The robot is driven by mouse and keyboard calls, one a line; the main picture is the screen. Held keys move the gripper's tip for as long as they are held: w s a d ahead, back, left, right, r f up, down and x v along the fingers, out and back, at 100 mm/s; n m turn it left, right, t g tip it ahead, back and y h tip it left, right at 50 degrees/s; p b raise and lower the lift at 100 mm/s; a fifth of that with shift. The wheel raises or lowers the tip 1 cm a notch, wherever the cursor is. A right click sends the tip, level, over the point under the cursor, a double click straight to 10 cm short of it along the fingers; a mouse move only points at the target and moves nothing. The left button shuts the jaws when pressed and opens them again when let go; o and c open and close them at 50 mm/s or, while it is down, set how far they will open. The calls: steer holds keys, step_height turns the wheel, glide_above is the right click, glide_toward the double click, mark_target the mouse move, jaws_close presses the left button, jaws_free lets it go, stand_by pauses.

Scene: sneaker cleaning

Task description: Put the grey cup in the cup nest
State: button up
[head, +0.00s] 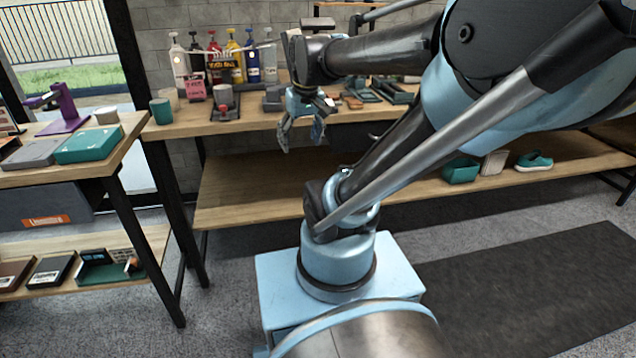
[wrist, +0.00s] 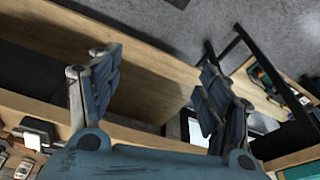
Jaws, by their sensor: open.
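A grey cup (head: 223,94) appears to stand on the back workbench, left of my gripper, with a small red thing in front of it. A second, paler grey-beige cup (head: 106,113) stands on the left table; I cannot tell for sure which is the task's cup. I cannot clearly make out the cup nest. My gripper (head: 301,140) hangs open and empty at the front edge of the workbench, pointing down. In the wrist view its two fingers (wrist: 160,58) are spread apart with nothing between them, over the lower shelf and floor.
Several bottles (head: 230,60) stand along the back of the workbench (head: 190,125). A teal cup (head: 161,111) stands at its left end. The left table holds a teal box (head: 89,146) and a purple stand (head: 67,115). Small trays and blocks lie right of my gripper.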

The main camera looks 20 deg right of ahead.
steer(key=s+d+f+m, duration=0.2)
steer(key=s+d+f, duration=0.1)
steer(key=s+f, duration=0.6)
steer(key=shift+f+g+h, duration=0.3)
steer(key=shift+f+h, duration=0.05)
steer(key=shift+h, duration=0.05)
steer(key=shift+w+f, duration=0.2)
steer(key=shift+w, duration=0.25)
